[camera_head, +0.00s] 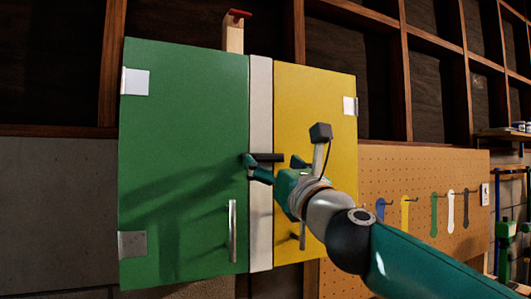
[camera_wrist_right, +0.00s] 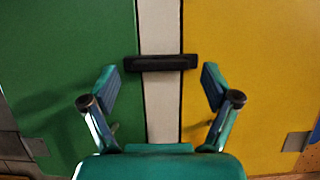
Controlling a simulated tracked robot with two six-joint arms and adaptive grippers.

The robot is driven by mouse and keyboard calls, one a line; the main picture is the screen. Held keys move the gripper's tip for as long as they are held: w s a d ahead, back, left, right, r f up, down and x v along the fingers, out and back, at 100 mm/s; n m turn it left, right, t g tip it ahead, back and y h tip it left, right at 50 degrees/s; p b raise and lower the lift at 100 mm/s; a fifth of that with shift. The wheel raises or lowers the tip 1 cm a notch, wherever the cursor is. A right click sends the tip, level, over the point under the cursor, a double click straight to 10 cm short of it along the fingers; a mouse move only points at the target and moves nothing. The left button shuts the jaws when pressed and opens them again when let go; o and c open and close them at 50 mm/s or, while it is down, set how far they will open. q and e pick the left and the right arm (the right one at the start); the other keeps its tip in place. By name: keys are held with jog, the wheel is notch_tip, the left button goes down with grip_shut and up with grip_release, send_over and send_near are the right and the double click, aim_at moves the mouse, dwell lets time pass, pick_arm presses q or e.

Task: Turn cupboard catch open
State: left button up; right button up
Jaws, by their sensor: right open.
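The cupboard has a green door (camera_head: 185,130) on the left and a yellow door (camera_head: 315,110) on the right, with a pale upright strip (camera_head: 261,100) between them. A dark bar-shaped catch (camera_head: 268,157) lies horizontally across the strip. In the right wrist view the catch (camera_wrist_right: 160,63) spans the strip and reaches the edges of both doors. My right gripper (camera_head: 272,170) is open in front of the catch. Its fingers (camera_wrist_right: 160,88) stand apart, one on each side of the catch, with visible gaps. My left gripper is not in view.
Vertical metal handles sit low on the green door (camera_head: 232,232) and the yellow door (camera_head: 302,236), the latter partly behind my arm. A pegboard (camera_head: 400,165) with hanging coloured tools is at the right. Dark wooden shelving (camera_head: 350,55) stands behind.

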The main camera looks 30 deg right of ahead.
jog(key=shift+x, duration=0.9)
